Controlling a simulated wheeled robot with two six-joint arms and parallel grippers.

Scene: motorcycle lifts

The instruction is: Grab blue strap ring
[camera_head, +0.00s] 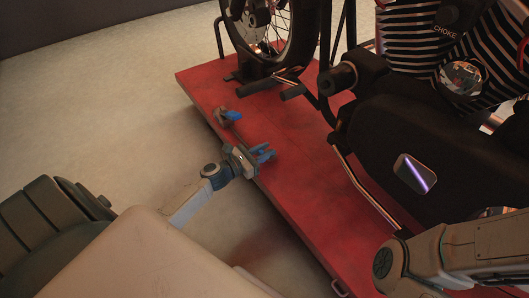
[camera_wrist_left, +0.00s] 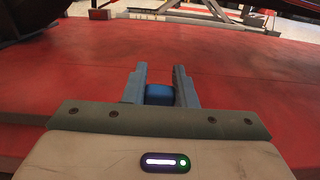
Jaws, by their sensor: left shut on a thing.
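My left gripper (camera_head: 265,153) is over the near left edge of the red lift platform. In the left wrist view its two blue-grey fingers (camera_wrist_left: 160,88) are shut on a small blue piece (camera_wrist_left: 160,95), which appears to be the blue strap ring. Only the blue body shows between the fingers; the rest of it is hidden. A second blue piece (camera_head: 233,115) with a grey metal part sits on the platform beyond the gripper, apart from it. My right arm comes in at the lower right, but its gripper is out of view.
The red platform (camera_head: 310,195) carries a dark motorcycle (camera_head: 430,140) on the right, with its front wheel (camera_head: 285,30) at the top. Black-gripped bars (camera_head: 262,86) stick out over the platform beyond the gripper. Pale floor (camera_head: 100,110) lies clear on the left.

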